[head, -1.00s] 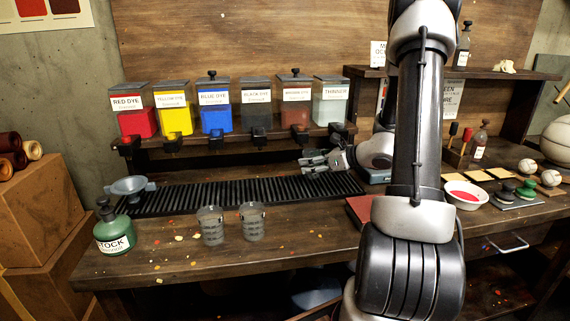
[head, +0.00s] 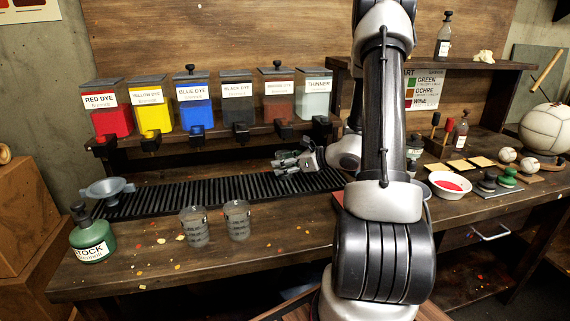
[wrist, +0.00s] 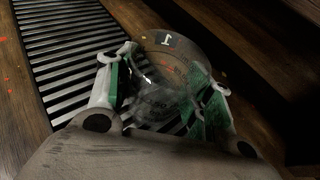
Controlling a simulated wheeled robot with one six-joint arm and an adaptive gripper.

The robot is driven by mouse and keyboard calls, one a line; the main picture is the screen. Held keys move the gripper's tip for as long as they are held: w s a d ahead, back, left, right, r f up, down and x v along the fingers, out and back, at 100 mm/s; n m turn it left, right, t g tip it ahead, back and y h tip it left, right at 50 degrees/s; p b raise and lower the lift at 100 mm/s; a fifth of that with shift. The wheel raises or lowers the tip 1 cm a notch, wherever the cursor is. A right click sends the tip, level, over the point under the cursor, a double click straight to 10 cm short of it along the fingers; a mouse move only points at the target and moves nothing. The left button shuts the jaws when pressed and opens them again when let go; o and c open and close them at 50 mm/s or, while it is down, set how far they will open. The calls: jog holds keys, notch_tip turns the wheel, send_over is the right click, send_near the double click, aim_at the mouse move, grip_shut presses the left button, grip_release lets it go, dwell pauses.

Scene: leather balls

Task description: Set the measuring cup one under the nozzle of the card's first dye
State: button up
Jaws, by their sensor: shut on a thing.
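My gripper (head: 284,163) is low over the right part of the black slatted rack (head: 160,197), below and in front of the brown and thinner nozzles. In the wrist view my gripper (wrist: 158,95) is shut on the clear measuring cup one (wrist: 172,68), marked "1", between its green-lined fingers. The cup cannot be made out in the head view. The dye tanks run red (head: 112,122), yellow (head: 155,118), blue (head: 196,115), black (head: 237,110), brown (head: 280,103) and thinner (head: 314,105), with dark nozzles below. A card (head: 445,90) lists green, ochre and wine; its small print is unreadable.
Two clear cups (head: 194,227) (head: 237,221) stand on the bench front. A green stock bottle (head: 91,236) and a grey funnel (head: 107,190) are at left. A white bowl with red (head: 450,185), stamps (head: 498,181) and balls (head: 529,165) are at right.

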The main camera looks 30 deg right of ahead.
jog(key=o, duration=1.1)
jog(key=shift+c, duration=0.2)
